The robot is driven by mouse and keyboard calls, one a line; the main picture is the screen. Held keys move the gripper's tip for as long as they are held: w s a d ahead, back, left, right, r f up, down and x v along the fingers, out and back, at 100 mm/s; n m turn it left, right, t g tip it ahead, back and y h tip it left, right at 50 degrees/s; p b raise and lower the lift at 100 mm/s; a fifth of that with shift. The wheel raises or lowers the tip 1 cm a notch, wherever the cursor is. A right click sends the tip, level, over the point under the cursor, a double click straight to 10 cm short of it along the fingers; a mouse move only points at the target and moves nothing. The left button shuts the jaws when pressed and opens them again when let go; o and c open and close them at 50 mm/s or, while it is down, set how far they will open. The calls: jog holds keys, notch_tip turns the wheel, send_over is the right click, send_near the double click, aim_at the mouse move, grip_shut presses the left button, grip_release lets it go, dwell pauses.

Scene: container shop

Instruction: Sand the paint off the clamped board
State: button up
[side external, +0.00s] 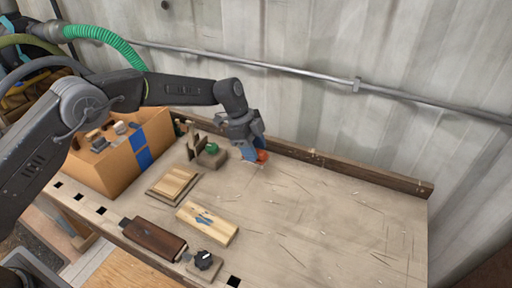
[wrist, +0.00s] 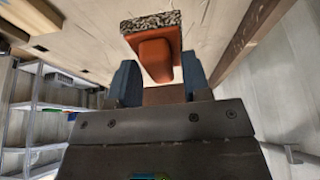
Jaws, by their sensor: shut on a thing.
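My gripper (side external: 252,150) has blue fingers and is shut on an orange sanding block (side external: 262,156), at the back of the bench near the rear ledge. In the wrist view the sanding block (wrist: 156,57) sits between the two fingers of my gripper (wrist: 158,75), with its speckled gritty face outward. Whether the block touches the bench is hard to tell. The clamped board (side external: 215,228) is pale wood with blue paint patches in its middle. It lies nearer the front, left of and apart from my gripper, beside a dark brown block (side external: 153,240) and a black-knobbed clamp (side external: 205,261).
A cardboard box (side external: 115,165) with blue tape and several tools stands at the left. Stacked wood pieces (side external: 173,184) and a green-topped item (side external: 212,150) lie between it and my gripper. The bench's right side (side external: 350,220) is clear. A wooden ledge (side external: 350,168) runs along the back.

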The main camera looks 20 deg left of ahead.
jog(key=s+a+m+g, duration=0.1)
jog(key=s+a+m, duration=0.2)
jog(key=s+a, duration=0.5)
jog(key=s+a+m+g+y, duration=0.1)
jog(key=s+a+m, duration=0.2)
jog(key=s, duration=0.8)
jog(key=s+a+m+g, duration=0.1)
jog(key=s+a+m, duration=0.2)
jog(key=s+a, duration=0.5)
jog(key=shift+x, duration=3.75)
jog(key=shift+d+f, duration=0.1)
jog(key=shift+f, duration=0.55)
jog(key=shift+a+r, duration=0.15)
jog(key=shift+a, duration=0.75)
jog(key=shift+c, duration=0.3)
jog(key=shift+a, duration=1.1)
jog(key=shift+d, duration=1.9)
jog(key=shift+d+r, duration=0.15)
notch_tip(320, 180, up, 8)
